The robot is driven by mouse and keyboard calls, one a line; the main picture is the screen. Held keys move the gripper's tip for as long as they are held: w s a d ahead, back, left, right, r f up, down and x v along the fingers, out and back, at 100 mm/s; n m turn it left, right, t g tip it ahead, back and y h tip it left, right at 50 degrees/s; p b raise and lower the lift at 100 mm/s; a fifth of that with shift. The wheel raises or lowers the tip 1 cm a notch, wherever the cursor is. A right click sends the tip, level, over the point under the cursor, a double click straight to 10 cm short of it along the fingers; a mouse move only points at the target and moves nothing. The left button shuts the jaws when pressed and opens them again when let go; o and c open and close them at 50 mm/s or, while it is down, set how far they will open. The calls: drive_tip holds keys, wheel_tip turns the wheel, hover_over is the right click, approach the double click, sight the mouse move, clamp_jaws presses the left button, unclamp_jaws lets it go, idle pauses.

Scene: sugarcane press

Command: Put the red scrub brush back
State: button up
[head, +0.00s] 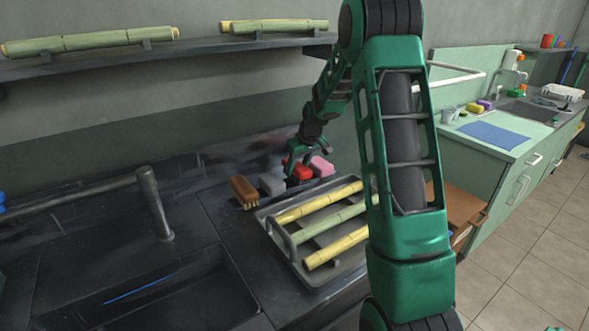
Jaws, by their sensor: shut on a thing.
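The red scrub brush (302,172) is at the back of the dark counter, in a row between a grey brush (271,183) and a pink brush (321,166). My gripper (298,163) is shut on the red brush from above. The fingers cover part of the brush. I cannot tell whether the brush touches the counter. A brown brush (243,190) with pale bristles stands at the left end of the row.
A grey tray (290,238) with several cane pieces lies just in front of the brushes. A dark sink (165,300) with a tap (155,205) is at left. A shelf (180,51) with cane hangs above. A green counter (480,135) stands at right.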

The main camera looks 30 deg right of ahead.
drive_tip(key=shift+f, duration=0.3)
drive_tip(key=o, duration=1.1)
drive_tip(key=shift+r, duration=0.5)
drive_tip(key=v, duration=1.2)
drive_tip(key=s+a+m+g, duration=0.1)
drive_tip(key=s+a+m, duration=0.1)
drive_tip(key=s, duration=1.2)
drive_tip(key=s+a+m+g, duration=0.2)
drive_tip(key=s+a, duration=0.1)
drive_tip(key=s, duration=1.1)
drive_tip(key=s+a+m+g, duration=0.1)
drive_tip(key=s+a+m, duration=0.1)
drive_tip(key=s, duration=1.1)
drive_tip(key=shift+s+a+f+m+g, duration=0.3)
drive_tip(key=shift+s+a+m+g, duration=0.1)
drive_tip(key=shift+a, duration=0.4)
